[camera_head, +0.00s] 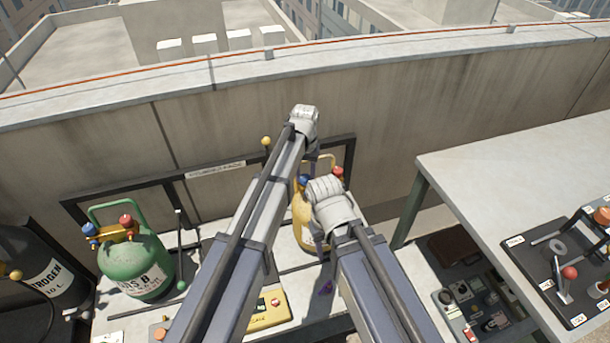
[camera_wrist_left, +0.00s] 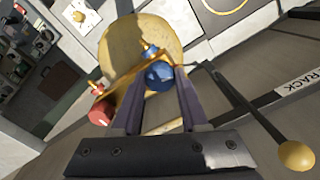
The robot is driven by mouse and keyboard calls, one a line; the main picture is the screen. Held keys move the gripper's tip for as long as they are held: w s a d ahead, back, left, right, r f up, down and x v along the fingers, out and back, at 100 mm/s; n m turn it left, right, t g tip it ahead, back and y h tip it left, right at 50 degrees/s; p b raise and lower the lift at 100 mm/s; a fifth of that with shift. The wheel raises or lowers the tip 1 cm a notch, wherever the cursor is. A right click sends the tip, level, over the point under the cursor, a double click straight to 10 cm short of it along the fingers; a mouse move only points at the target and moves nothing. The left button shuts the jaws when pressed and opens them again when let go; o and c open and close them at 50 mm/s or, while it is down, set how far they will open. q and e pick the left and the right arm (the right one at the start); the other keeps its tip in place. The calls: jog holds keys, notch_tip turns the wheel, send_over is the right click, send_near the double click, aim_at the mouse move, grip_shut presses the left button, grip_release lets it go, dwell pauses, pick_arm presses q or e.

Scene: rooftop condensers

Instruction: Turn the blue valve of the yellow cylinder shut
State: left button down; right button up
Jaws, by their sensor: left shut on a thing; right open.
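The yellow cylinder (camera_head: 301,234) stands on the bench by the parapet, largely hidden behind my arms. It shows from above in the left wrist view (camera_wrist_left: 138,42). Its blue valve (camera_wrist_left: 159,76) sits between the two fingers of my left gripper (camera_wrist_left: 158,88), which is shut on it. The blue valve also shows in the head view (camera_head: 304,180), beside my left gripper (camera_head: 312,168). The cylinder's red valve (camera_wrist_left: 101,112) is on the other side of its top. My right gripper (camera_head: 322,268) is open, lower and in front of the yellow cylinder, its fingers partly hidden.
A green cylinder (camera_head: 137,268) with its own blue valve (camera_head: 90,230) and red valve (camera_head: 126,220) stands at left. A black nitrogen cylinder (camera_head: 38,280) is beyond it. A dark rack frame (camera_head: 190,174) runs behind. A grey table (camera_head: 500,190) is at right.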

pick_arm(q)
jog(key=m, duration=1.1)
jog(key=shift+s, duration=0.1)
jog(key=shift+m, duration=1.9)
jog(key=shift+c, duration=2.2)
grip_release()
jog(key=shift+r, duration=0.1)
